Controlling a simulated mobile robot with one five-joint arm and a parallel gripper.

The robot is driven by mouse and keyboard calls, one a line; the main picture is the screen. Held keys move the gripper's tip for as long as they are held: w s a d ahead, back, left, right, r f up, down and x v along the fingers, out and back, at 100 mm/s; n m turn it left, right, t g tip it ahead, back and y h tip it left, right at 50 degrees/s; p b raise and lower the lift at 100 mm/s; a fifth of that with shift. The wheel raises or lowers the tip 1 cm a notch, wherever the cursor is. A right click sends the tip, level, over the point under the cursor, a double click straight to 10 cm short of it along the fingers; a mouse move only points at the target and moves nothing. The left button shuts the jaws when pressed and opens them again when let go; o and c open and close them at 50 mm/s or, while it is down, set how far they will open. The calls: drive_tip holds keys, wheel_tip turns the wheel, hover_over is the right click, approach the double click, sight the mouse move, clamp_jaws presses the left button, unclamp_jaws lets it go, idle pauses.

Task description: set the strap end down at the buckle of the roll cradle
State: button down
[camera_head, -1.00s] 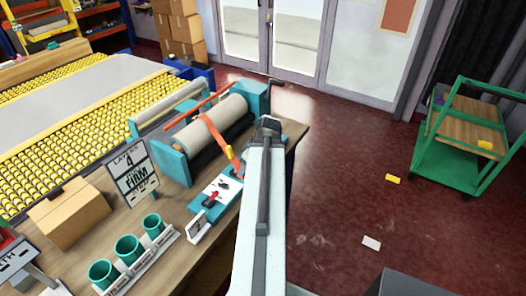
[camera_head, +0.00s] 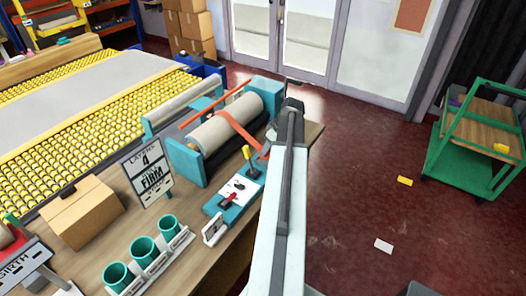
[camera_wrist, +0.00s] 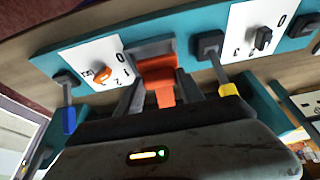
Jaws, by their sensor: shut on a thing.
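The orange strap (camera_head: 238,128) runs over the grey roll (camera_head: 215,132) in the teal roll cradle (camera_head: 188,164) and down to the right, where my arm hides its end in the head view. In the wrist view my gripper (camera_wrist: 160,95) is shut on the orange strap end (camera_wrist: 162,92), which lies between its two dark fingers. The strap end is at the grey buckle (camera_wrist: 152,48) on the teal panel. I cannot tell whether it touches the buckle's base.
A blue-handled lever (camera_wrist: 69,118) and a yellow-handled lever (camera_wrist: 229,92) stand on either side of my gripper. An orange-red knob (camera_wrist: 101,75) is on a white plate. Teal cups (camera_head: 143,250), a sign (camera_head: 147,172) and a cardboard box (camera_head: 82,210) stand on the bench.

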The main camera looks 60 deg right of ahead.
sight(269, 152)
drive_tip(key=shift+w+d, duration=0.35)
drive_tip(key=shift+d, duration=0.1)
wheel_tip(269, 152, down, 4)
drive_tip(key=b, duration=0.4)
drive_tip(key=shift+s, duration=0.15)
drive_tip(key=shift+w+a+r, duration=0.15)
drive_tip(key=shift+w+r, duration=0.05)
drive_tip(key=shift+w, duration=0.05)
drive_tip(key=shift+f, duration=0.15)
drive_tip(key=c, duration=0.7)
unclamp_jaws()
drive_tip(key=p+v, duration=1.1)
drive_tip(key=v, duration=0.1)
drive_tip(key=shift+s+r+p, duration=0.15)
drive_tip(key=shift+r+p, duration=0.1)
drive_tip(key=shift+p, duration=0.1)
